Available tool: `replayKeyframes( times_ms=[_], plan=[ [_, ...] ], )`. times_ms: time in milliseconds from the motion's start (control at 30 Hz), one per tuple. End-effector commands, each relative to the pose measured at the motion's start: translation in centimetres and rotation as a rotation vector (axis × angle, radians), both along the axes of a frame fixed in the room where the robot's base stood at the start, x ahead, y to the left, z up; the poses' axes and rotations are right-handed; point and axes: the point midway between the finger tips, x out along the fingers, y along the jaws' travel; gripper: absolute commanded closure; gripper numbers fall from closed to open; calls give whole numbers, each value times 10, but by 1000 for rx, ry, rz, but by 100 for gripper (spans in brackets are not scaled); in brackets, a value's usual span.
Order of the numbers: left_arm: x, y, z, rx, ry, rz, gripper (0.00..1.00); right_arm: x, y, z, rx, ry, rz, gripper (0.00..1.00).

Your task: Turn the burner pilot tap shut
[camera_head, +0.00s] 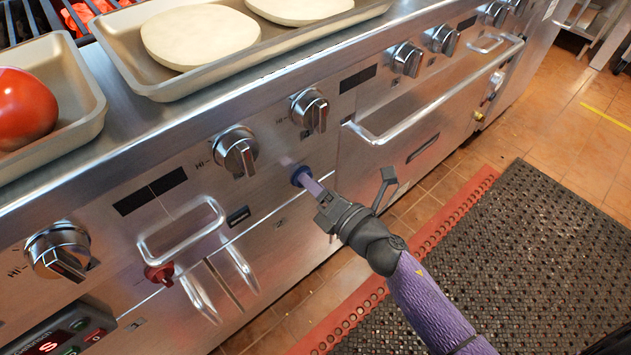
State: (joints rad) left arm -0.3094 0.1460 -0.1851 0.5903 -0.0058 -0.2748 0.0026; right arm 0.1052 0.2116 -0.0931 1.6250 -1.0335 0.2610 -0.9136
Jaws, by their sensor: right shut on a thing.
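A purple tap (301,176) sticks out from the steel front panel of the grill, below two round knobs. Its short lever points down and to the right, toward my gripper. My right gripper (326,207) is shut on the outer end of this lever, and its jaws hide that end. My right arm reaches in from the lower right. A similar red tap (160,273) sits further left on the panel, apart from my gripper. My left gripper is not in view.
Metal knobs (237,153) line the panel above the tap. Bar handles (440,92) stick out on both sides. Trays with dough rounds (200,37) and a tomato (22,108) stand on top. A black mat (520,240) lies on the tiled floor.

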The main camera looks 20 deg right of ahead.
Motion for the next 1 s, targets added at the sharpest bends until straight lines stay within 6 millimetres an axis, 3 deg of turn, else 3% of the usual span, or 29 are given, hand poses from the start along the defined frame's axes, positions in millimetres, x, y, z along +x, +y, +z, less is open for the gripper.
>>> replayKeyframes(
  times_ms=[500, 1000],
  plan=[
    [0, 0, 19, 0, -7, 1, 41, 1, -1, 1, 392, 141, -2, 100],
    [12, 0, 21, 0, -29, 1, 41, 0, -1, -1, 539, 196, -2, 100]
  ],
)
